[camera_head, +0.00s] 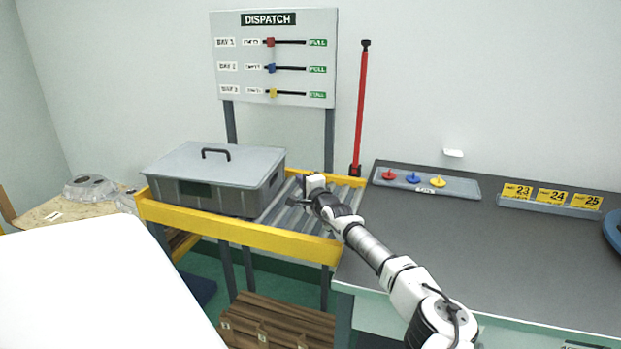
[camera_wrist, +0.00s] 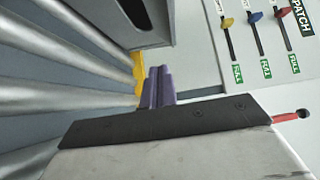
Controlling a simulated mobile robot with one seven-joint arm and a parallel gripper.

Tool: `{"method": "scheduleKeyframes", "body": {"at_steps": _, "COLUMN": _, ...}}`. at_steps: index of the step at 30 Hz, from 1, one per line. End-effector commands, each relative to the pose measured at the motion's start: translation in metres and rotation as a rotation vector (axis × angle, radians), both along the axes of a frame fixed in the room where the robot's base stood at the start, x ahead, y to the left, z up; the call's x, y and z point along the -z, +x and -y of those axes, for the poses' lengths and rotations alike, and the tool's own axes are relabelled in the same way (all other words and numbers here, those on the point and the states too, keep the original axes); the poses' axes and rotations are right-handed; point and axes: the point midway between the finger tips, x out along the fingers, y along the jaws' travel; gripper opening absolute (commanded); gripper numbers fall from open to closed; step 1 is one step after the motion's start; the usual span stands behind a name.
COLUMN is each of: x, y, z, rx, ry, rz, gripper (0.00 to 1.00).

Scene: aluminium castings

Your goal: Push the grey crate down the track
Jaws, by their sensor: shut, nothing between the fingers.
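The grey crate (camera_head: 215,180) has a lid with a dark handle and sits at the left part of the roller track (camera_head: 290,208), between yellow side rails (camera_head: 240,236). Part of the crate shows at the top of the wrist view (camera_wrist: 110,25). My gripper (camera_head: 306,184) is over the rollers to the right of the crate, with a gap between them in the head view. In the wrist view its purple fingertips (camera_wrist: 157,86) are together and empty, pointing toward the crate's side and the yellow rail. I cannot tell whether anything touches.
A DISPATCH board (camera_head: 275,57) with sliders stands behind the track. A red post (camera_head: 361,110) rises at the track's back right. A dark bench (camera_head: 480,245) on the right holds a tray of coloured pegs (camera_head: 425,184) and yellow number cards (camera_head: 550,195). Castings (camera_head: 90,186) lie at left.

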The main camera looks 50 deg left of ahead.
Motion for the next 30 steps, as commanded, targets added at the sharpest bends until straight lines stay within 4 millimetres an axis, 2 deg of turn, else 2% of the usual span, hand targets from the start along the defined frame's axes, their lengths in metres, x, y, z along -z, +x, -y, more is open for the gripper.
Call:
{"method": "scheduleKeyframes", "body": {"at_steps": 1, "x": -0.007, "y": -0.001, "z": 0.002, "rx": 0.000, "ry": -0.001, "rz": -0.001, "gripper": 0.00}}
{"method": "scheduleKeyframes", "body": {"at_steps": 7, "x": -0.008, "y": -0.004, "z": 0.011, "rx": -0.001, "ry": 0.001, "rz": -0.003, "gripper": 0.00}}
{"method": "scheduleKeyframes", "body": {"at_steps": 24, "x": -0.004, "y": -0.015, "z": 0.053, "rx": -0.002, "ry": 0.002, "rz": -0.003, "gripper": 0.00}}
{"method": "scheduleKeyframes", "body": {"at_steps": 30, "x": -0.002, "y": -0.017, "z": 0.060, "rx": -0.003, "ry": 0.002, "rz": -0.001, "gripper": 0.00}}
